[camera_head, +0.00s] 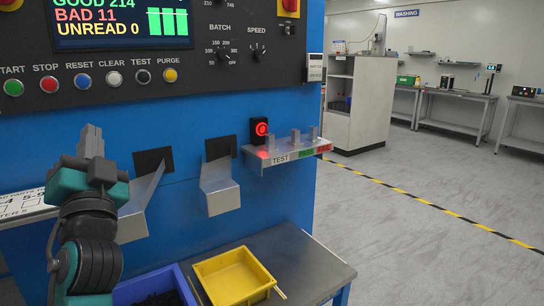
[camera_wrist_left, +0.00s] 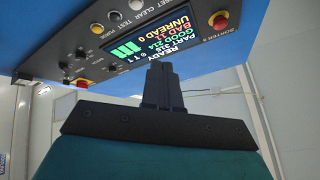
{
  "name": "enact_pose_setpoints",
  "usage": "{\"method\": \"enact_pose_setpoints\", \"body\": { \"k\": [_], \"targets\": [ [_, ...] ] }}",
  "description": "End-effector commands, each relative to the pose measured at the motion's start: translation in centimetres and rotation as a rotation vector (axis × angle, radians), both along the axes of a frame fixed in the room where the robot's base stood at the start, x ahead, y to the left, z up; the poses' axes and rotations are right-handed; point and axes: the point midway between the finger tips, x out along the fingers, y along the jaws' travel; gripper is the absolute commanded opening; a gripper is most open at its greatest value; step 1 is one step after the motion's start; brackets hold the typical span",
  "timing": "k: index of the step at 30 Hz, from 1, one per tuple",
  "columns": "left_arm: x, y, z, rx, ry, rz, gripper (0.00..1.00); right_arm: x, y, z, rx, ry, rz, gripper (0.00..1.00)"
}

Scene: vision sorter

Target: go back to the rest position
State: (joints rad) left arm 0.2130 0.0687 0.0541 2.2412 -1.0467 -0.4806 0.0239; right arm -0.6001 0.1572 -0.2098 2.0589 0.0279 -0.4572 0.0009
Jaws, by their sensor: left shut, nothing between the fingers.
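My left gripper (camera_head: 90,132) points upward at the left of the head view, in front of the blue sorter machine (camera_head: 225,105). Its fingers are shut and hold nothing. In the left wrist view the closed dark fingers (camera_wrist_left: 163,70) stand upright in the middle, with the machine's panel behind them. The gripper is apart from the buttons and the chutes. My right gripper is in neither view.
A control panel (camera_head: 110,97) with buttons is above. Two metal chutes (camera_head: 220,195) and a test shelf (camera_head: 285,152) stick out from the machine. A yellow bin (camera_head: 213,272) and a blue bin (camera_head: 183,285) stand on a metal table (camera_head: 310,262). Open floor lies to the right.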

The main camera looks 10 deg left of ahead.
Motion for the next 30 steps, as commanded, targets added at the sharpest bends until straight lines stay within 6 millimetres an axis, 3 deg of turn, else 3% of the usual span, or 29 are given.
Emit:
{"method": "enact_pose_setpoints", "body": {
  "k": [4,8,12,15,18,21,24,30],
  "targets": [
    [2.5,-2.6,-7.8,-0.098,0.212,-0.179,0.0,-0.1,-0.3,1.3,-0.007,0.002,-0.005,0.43],
    [2.4,-5.5,-16.6,-0.239,0.42,-0.338,0.0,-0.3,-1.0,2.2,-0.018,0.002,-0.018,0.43],
    [-0.9,-8.9,-26.2,-0.443,0.645,-0.48,0.0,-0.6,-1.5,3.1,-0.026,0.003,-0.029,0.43],
    [-4.9,-11.1,-32.1,-0.603,0.786,-0.547,0.0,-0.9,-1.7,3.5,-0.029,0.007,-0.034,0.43],
    [-9.1,-12.9,-36.4,-0.748,0.897,-0.585,0.0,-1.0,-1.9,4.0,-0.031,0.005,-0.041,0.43],
    [-12.6,-14.1,-39.1,-0.861,0.971,-0.6,0.0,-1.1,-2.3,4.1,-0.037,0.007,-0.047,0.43],
    [-14.7,-14.8,-40.6,-0.929,1.012,-0.604,0.0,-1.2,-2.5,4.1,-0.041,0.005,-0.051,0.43],
    [-15.7,-15.2,-41.3,-0.962,1.028,-0.607,0.0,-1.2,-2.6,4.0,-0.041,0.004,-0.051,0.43]
  ]
}}
